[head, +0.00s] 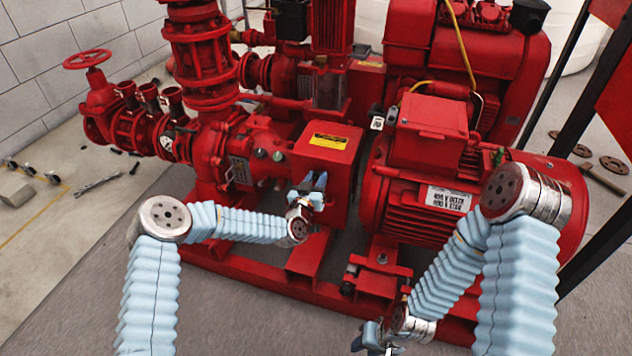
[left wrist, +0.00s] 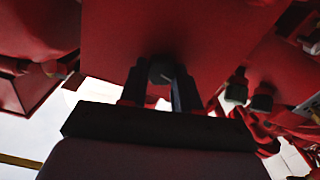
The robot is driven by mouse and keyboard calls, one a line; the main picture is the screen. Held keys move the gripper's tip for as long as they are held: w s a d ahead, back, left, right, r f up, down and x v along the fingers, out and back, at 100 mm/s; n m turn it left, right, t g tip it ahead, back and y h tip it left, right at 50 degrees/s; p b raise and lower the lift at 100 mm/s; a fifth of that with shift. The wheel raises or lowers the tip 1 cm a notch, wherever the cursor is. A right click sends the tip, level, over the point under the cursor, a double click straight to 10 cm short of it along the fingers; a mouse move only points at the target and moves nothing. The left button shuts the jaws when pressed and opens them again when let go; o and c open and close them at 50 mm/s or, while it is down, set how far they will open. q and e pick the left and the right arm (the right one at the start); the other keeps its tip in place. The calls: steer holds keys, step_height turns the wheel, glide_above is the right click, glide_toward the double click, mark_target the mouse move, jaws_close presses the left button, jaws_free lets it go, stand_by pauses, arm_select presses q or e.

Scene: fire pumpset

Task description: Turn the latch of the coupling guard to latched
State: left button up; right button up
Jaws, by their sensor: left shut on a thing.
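The coupling guard (head: 322,158) is a red box with a yellow label on its top, between the pump and the motor in the head view. Its red face (left wrist: 115,45) fills the upper middle of the left wrist view. My left gripper (head: 314,183) is at the guard's near face. In the left wrist view its two fingers (left wrist: 160,90) are shut on a dark round knob, the latch (left wrist: 161,70). The fingers hide much of the latch, and its turned position cannot be read. My right gripper (head: 368,338) is low at the bottom edge, away from the guard; its jaws are unclear.
The large red motor (head: 415,205) stands right of the guard, and the red pump casing (head: 235,150) stands left. A red base frame (head: 270,285) runs below. A black post (head: 600,235) stands at the right. Grey floor in front is clear.

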arm_select(q)
steer(key=m+b, duration=0.2)
steer(key=m, duration=0.1)
steer(key=shift+d+f+m, duration=0.1)
steer(key=shift+f+m, duration=0.05)
steer(key=shift+m, duration=0.15)
steer(key=m+b, duration=0.2)
steer(key=b, duration=0.1)
steer(key=shift+f+m, duration=0.1)
steer(key=shift+m, duration=0.3)
steer(key=m+b, duration=0.5)
steer(key=shift+d, duration=0.1)
steer(key=shift+m+b, duration=1.4)
steer(key=shift+m, duration=0.7)
steer(key=o, duration=1.1)
steer(key=shift+c, duration=0.2)
steer(key=v, duration=1.4)
steer(key=shift+p, duration=0.35)
